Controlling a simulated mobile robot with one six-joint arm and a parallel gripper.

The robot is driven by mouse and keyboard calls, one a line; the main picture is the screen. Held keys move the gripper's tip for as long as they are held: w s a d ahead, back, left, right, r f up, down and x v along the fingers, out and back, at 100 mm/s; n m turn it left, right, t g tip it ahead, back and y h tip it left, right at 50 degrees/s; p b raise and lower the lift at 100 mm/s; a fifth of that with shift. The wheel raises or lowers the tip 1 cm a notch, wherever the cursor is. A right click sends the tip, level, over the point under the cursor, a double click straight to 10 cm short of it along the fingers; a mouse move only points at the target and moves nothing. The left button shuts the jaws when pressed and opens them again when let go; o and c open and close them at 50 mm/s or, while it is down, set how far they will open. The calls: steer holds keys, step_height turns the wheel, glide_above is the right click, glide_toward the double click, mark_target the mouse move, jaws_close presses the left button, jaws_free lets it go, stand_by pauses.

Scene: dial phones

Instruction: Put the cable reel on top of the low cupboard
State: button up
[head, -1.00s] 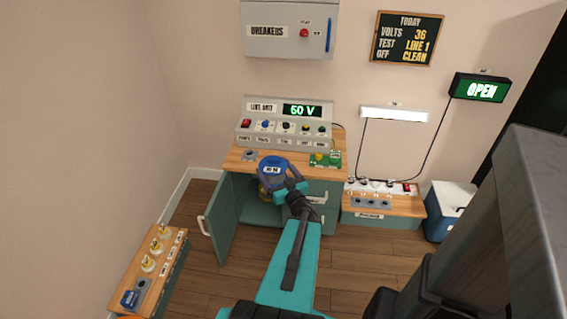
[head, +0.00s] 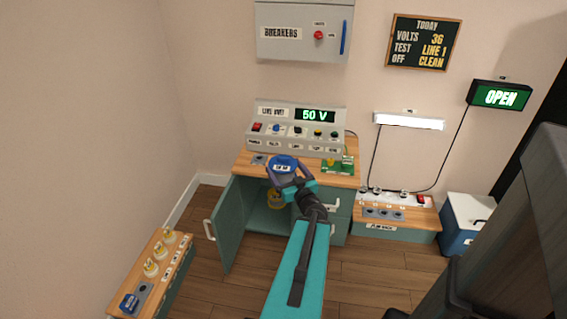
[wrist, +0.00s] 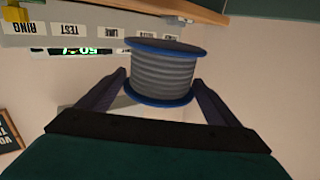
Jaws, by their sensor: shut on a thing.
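The cable reel (head: 283,163) has blue flanges and a label on its top. The wrist view shows its grey wound cable (wrist: 163,73) between my two fingers. My gripper (head: 291,178) is shut on the reel and holds it upright in front of the bench top. Below and behind it is a green cupboard with a wooden top (head: 243,168) and an open door (head: 228,232). Other low wooden-topped units stand at the lower left (head: 150,285) and at the right (head: 400,236). I cannot tell which one is the low cupboard.
A grey control panel (head: 290,140) fills the back of the bench top, with a green circuit board (head: 338,166) at its right. A yellow item (head: 276,198) stands inside the open cupboard. The left unit holds several insulators (head: 150,266). A cooler (head: 465,222) stands right.

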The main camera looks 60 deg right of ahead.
steer(key=shift+w+d+f+b, duration=0.1)
steer(key=shift+w+d+b, duration=0.2)
steer(key=shift+d+b, duration=0.3)
steer(key=shift+w+d+f+b, duration=0.1)
steer(key=shift+w+d+b, duration=0.2)
steer(key=shift+d+b, duration=0.3)
steer(key=shift+w+d+f+b, duration=0.1)
steer(key=shift+w+d+b, duration=0.1)
steer(key=shift+w+d, duration=0.9)
steer(key=shift+w+d+f+b, duration=0.15)
steer(key=shift+w+d, duration=0.4)
steer(key=shift+d, duration=1)
steer(key=shift+w+d+f+b, duration=0.1)
steer(key=shift+w+d+b, duration=0.15)
steer(key=shift+w+d, duration=0.85)
steer(key=shift+s+d, duration=0.25)
steer(key=shift+d, duration=0.1)
steer(key=shift+w+d, duration=0.1)
steer(key=shift+d, duration=0.1)
steer(key=shift+w+d+f, duration=0.1)
steer(key=shift+d+f, duration=0.05)
steer(key=shift+f, duration=0.05)
steer(key=shift+f+b, duration=0.9)
steer(key=shift+f, duration=0.65)
steer(key=shift+f, duration=0.1)
steer(key=o, duration=1.4)
